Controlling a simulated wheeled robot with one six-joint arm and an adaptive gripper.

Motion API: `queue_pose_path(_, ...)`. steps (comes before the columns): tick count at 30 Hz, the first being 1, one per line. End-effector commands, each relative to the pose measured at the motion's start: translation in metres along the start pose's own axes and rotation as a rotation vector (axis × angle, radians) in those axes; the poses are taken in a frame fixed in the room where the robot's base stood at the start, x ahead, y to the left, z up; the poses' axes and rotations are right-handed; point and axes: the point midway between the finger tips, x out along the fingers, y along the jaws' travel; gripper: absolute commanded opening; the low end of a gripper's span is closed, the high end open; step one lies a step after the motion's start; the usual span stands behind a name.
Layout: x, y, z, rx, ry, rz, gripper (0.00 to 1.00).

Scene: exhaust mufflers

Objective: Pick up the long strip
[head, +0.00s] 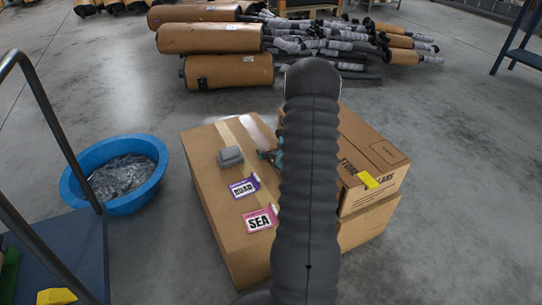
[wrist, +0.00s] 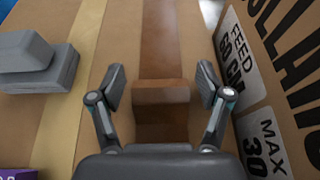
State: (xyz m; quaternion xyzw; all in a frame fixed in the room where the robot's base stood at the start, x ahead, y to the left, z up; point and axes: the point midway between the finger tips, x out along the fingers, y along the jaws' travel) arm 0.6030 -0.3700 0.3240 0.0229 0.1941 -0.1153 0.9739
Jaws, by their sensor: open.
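A long brown strip (wrist: 172,42) runs away from me along the top of a cardboard box in the wrist view. A brown block-like piece (wrist: 161,92) shows at its near part; I cannot tell whether it belongs to the strip. My gripper (wrist: 161,85) is open, with one finger on each side of this brown piece and gaps between. In the head view my gripper (head: 274,156) is over the box top, mostly hidden behind my dark arm.
The large box (head: 212,180) also carries a grey block (head: 230,157), a ROAD card (head: 244,188) and a SEA card (head: 260,219). A printed carton (head: 365,170) rises close on the right. A blue tub (head: 122,205) and mufflers (head: 228,72) stand on the floor.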

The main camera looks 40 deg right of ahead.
Motion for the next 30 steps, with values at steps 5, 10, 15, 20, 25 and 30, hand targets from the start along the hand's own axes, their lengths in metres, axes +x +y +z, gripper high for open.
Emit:
queue_pose_path(5,0.000,0.000,0.000,0.000,0.000,0.000,0.77)
queue_pose_path(10,0.000,0.000,0.000,0.000,0.000,0.000,0.46)
queue_pose_path(15,0.000,0.000,0.000,0.000,0.000,0.000,0.34)
queue_pose_path(20,0.000,0.000,0.000,0.000,0.000,0.000,0.34)
queue_pose_path(25,-0.002,0.000,0.005,0.000,-0.001,0.000,0.34)
queue_pose_path(30,-0.011,0.000,0.028,-0.001,-0.004,-0.001,0.34)
